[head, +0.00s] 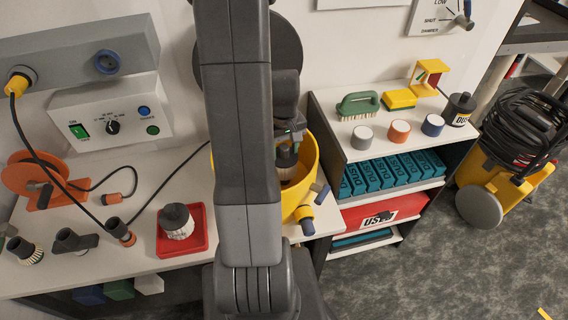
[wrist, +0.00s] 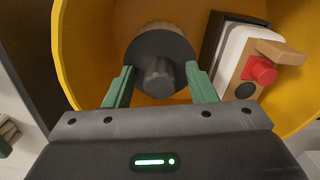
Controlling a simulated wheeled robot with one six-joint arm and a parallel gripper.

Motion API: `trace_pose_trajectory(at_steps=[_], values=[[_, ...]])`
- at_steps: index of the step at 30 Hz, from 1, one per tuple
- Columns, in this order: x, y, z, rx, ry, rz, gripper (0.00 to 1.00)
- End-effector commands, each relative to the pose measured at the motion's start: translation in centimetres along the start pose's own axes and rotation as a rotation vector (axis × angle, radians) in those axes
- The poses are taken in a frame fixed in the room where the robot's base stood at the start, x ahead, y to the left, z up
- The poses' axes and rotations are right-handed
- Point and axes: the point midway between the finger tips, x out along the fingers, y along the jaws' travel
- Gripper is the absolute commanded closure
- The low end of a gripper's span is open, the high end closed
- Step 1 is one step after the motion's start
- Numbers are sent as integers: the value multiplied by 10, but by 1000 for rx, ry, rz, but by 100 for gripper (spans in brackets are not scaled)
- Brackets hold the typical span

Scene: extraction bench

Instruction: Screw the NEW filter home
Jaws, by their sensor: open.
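A filter (head: 287,158) with a dark cap and pale side stands inside the yellow drum (head: 303,165). In the wrist view its round dark cap (wrist: 150,48) has a knob (wrist: 158,76) facing me. My gripper (wrist: 160,84) is open, one green finger on each side of the knob, with gaps between fingers and knob. In the head view my gripper (head: 290,135) is at the drum's mouth, partly hidden by my arm. Another dark-topped, pale-sided filter (head: 178,222) sits in a red tray (head: 164,245) on the bench. I see no label telling which is new.
In the wrist view a white and dark block with a red knob (wrist: 262,70) is inside the drum (wrist: 88,50), close right of the fingers. A shelf unit (head: 340,143) with a brush and several coloured jars stands right. A yellow vacuum (head: 495,190) is on the floor.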

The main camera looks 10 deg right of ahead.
Motion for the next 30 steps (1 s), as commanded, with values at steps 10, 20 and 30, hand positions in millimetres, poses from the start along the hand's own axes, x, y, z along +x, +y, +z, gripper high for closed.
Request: trace_pose_trajectory(at_steps=[10, 20, 30], values=[[0, 0, 0, -386, 1, 1, 49], [0, 0, 0, -662, 0, 0, 49], [0, 0, 0, -671, 0, 0, 71]])
